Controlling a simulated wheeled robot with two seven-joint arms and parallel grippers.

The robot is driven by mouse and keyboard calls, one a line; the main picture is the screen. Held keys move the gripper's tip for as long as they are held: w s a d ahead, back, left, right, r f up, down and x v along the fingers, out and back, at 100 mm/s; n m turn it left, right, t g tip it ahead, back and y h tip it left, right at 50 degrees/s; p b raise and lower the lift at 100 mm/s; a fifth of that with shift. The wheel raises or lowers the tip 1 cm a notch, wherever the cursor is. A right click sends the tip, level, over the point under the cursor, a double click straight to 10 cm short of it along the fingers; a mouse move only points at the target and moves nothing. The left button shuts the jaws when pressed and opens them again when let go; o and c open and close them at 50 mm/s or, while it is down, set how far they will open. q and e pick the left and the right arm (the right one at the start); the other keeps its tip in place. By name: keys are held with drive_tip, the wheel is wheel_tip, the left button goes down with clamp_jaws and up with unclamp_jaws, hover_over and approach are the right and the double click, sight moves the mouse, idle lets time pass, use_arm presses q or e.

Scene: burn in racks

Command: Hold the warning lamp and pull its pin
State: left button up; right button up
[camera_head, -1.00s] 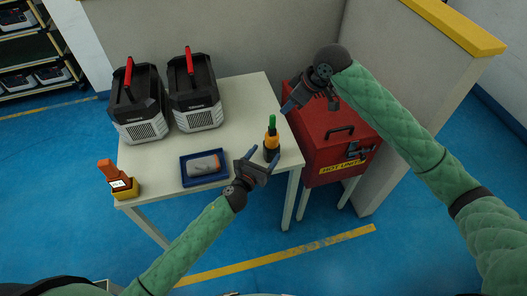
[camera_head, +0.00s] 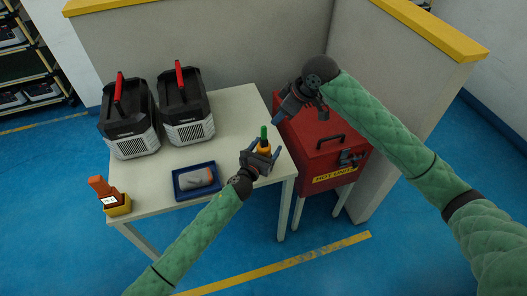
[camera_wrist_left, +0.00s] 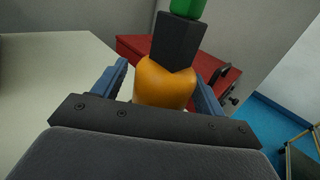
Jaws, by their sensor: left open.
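The warning lamp (camera_head: 264,147) stands upright near the table's right edge, with an orange body, a dark block above it and a green top. In the left wrist view the lamp (camera_wrist_left: 165,85) is close up and centred. My left gripper (camera_head: 261,157) is open, with one finger on each side of the orange body; the wrist view shows a gap beside each finger. I cannot make out a separate pin. My right gripper (camera_head: 300,108) is raised at the table's right side by the red box, its fingers apart and empty.
A red box (camera_head: 318,152) labelled "HOT UNITS" stands right of the table, before a grey partition. Two black-and-white units with red handles (camera_head: 181,78) stand at the back left. A blue tray (camera_head: 181,190) holds a grey item. An orange device (camera_head: 104,188) sits at the front left corner.

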use_arm(q)
drive_tip(key=c, duration=1.2)
idle(0.4)
